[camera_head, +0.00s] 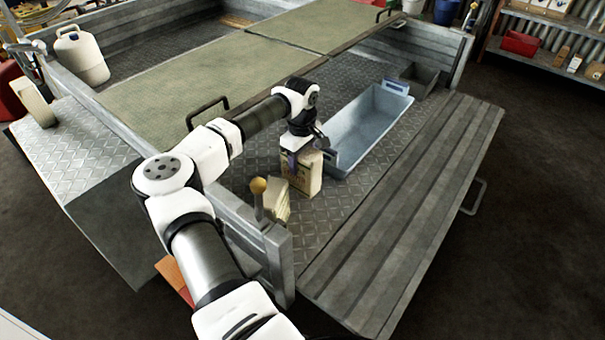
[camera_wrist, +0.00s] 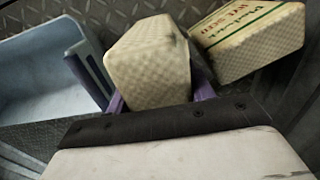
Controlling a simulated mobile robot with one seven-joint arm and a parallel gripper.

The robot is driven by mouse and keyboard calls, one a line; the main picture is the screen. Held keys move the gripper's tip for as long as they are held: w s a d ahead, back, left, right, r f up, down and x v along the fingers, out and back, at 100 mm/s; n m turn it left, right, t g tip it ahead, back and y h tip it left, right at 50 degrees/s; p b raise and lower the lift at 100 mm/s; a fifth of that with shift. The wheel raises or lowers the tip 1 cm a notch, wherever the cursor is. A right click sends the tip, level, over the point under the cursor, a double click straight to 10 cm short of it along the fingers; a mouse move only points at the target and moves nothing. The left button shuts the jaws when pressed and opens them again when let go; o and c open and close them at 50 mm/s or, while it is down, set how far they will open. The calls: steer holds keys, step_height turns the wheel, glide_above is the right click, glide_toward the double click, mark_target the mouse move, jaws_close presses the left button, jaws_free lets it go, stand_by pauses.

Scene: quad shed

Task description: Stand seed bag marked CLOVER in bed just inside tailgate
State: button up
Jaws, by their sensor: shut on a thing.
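My gripper (camera_head: 301,155) is shut on an upright cream seed bag (camera_head: 304,177) between the blue-grey tray and the other bag. In the wrist view, my gripper's purple fingers (camera_wrist: 158,92) are on both sides of this bag (camera_wrist: 150,62). Its print is too small to read in the head view, and the wrist view shows only its checked top. I cannot tell whether its base touches the bed floor (camera_head: 325,215). A second cream bag (camera_head: 276,203) is near the side post; in the wrist view this bag (camera_wrist: 250,42) shows a green stripe and "RYE SEED".
The blue-grey tray (camera_head: 340,160) lies close to the held bag's right. The lowered tailgate (camera_head: 400,220) is bare. A knobbed post (camera_head: 259,190) stands by the bed's near corner. Bed floor is clear in front of the bags.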

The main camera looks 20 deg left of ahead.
steer(key=shift+f, duration=3)
steer(key=shift+f, duration=0.15)
steer(key=o, duration=1.4)
step_height(320, 180, up, 12)
steer(key=shift+r, duration=0.15)
